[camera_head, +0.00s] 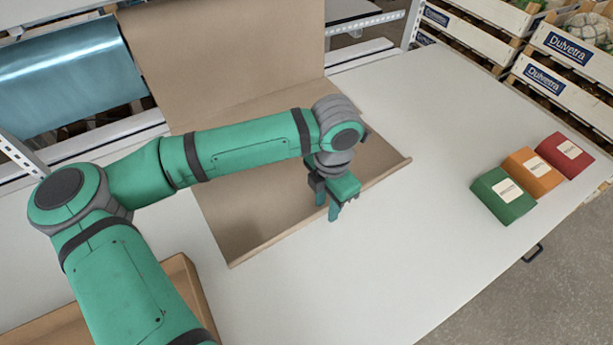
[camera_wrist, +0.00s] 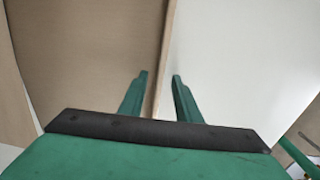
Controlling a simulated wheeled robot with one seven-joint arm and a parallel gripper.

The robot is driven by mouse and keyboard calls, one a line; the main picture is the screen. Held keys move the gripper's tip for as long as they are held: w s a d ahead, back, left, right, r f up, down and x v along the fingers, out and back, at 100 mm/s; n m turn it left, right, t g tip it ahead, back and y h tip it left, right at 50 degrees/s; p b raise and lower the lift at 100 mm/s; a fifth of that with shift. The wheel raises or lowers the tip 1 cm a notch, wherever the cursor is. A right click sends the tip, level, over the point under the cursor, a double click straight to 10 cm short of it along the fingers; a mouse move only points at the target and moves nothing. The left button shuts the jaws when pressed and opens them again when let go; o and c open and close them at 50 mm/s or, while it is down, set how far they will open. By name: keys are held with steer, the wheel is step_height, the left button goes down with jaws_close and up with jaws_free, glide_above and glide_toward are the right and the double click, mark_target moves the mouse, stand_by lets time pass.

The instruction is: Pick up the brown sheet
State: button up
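The brown sheet (camera_head: 245,205) hangs down at the back and runs forward flat over the white table, its front edge curled up slightly. In the wrist view the brown sheet (camera_wrist: 90,50) fills the left side and the bare table the right. My gripper (camera_head: 328,207) is at the sheet's front edge, pointing down. In the wrist view my gripper (camera_wrist: 160,78) has its two fingers apart, one on the sheet side and one on the table side, with the edge between them. The exact fingertip height is hard to tell. My arm hides part of the sheet.
A brown open box (camera_head: 190,278) is at the front left. A blue roll (camera_head: 70,75) is at the back left. Table between sheet and boxes is clear.

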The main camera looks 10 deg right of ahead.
jaws_close()
steer(key=shift+r, duration=0.1)
